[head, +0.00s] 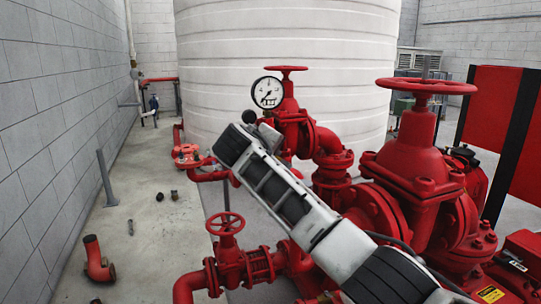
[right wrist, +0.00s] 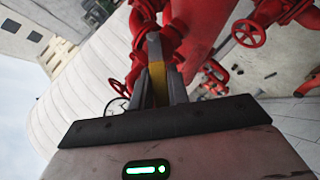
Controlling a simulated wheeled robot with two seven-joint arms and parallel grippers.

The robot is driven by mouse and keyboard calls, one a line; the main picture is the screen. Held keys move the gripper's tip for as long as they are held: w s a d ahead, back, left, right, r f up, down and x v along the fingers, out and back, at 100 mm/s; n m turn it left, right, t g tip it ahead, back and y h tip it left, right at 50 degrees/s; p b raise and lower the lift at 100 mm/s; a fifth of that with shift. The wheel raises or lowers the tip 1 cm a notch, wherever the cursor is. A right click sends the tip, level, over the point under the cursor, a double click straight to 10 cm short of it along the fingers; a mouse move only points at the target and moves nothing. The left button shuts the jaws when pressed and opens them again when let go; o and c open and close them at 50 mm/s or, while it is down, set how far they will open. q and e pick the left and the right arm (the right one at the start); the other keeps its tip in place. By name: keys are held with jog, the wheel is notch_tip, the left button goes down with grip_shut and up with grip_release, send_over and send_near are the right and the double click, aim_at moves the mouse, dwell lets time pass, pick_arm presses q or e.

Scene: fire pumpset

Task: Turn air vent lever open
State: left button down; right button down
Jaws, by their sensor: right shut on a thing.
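My right arm (head: 285,195) reaches in from the lower right in the head view and ends beside the pressure gauge. In the right wrist view my right gripper (right wrist: 157,65) is closed around a narrow yellow piece (right wrist: 157,78), which looks like the air vent lever's handle. The fingers stand against red pipework and cover much of the lever. In the head view the lever is hidden behind my wrist, so I cannot tell its angle there. My left gripper is in neither view.
A pressure gauge (head: 267,92) and a red handwheel (head: 286,69) are close to my wrist. A large handwheel valve (head: 426,87) stands to the right, a smaller handwheel (head: 225,223) below. A white tank (head: 290,40) is behind.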

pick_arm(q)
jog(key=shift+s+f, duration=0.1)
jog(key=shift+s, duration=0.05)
pick_arm(e)
jog(key=c, duration=1.3)
grip_release()
jog(key=shift+c, duration=0.2)
jog(key=shift+s, duration=0.1)
pick_arm(q)
jog(key=b, duration=0.1)
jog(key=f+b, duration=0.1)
jog(key=b, duration=0.1)
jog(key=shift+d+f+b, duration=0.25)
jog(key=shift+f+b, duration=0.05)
pick_arm(e)
jog(key=v, duration=1.6)
jog(key=shift+r, duration=0.1)
